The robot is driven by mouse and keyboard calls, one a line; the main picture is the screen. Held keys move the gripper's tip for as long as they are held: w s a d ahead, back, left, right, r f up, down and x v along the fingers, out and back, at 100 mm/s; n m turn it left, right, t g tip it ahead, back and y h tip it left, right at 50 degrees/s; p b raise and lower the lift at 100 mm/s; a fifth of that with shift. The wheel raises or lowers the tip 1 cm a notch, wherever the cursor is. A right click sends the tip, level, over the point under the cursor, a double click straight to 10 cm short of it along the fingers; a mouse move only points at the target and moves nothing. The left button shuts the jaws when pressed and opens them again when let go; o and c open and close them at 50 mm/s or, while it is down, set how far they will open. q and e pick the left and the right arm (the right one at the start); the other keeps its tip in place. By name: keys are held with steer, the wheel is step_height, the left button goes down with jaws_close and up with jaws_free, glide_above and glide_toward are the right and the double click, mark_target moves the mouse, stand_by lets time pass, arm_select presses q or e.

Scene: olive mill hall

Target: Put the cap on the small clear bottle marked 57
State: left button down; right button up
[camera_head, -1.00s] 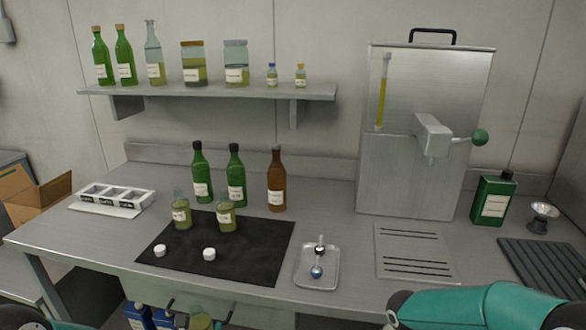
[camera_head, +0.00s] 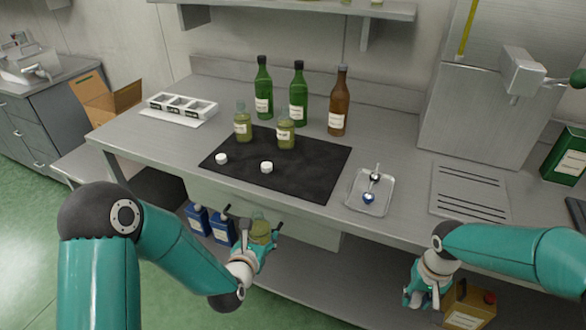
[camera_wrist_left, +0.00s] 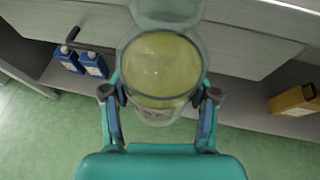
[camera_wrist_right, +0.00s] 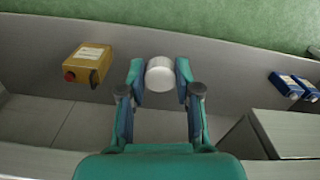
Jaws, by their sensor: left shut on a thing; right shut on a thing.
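My left gripper (camera_head: 260,238) is shut on a small clear bottle (camera_wrist_left: 160,68) of yellow-green liquid, in front of the bench and below its top. The bottle also shows in the head view (camera_head: 261,231); its label is mostly hidden and I cannot read a number. My right gripper (camera_head: 422,292) is shut on a white cap (camera_wrist_right: 160,74), lower right in the head view, well apart from the bottle. Two similar clear bottles, one at left (camera_head: 243,124) and one at right (camera_head: 286,132), stand on the black mat (camera_head: 310,165), with white caps (camera_head: 221,159) and (camera_head: 266,167) before them.
Green bottles (camera_head: 263,92) and a brown bottle (camera_head: 338,105) stand behind the mat. A small tray (camera_head: 357,198) holds a spoon-like tool. Below the bench are blue jugs (camera_head: 222,229) and a tan canister (camera_head: 468,308). The space between my grippers is open.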

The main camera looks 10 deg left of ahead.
arm_select(q)
steer(key=shift+d, duration=0.1)
steer(key=s+d+m+g+h, duration=0.1)
steer(key=s+d+m+h, duration=0.3)
steer(key=d, duration=0.3)
steer(key=s+d+f+m+g+h, duration=0.1)
steer(key=s+d+m+h, duration=0.3)
steer(key=d, duration=0.4)
steer(key=shift+s+f+g+h, duration=0.3)
steer(key=shift+s+g+h, duration=0.1)
steer(key=shift+s+g, duration=0.15)
steer(key=shift+d, duration=0.1)
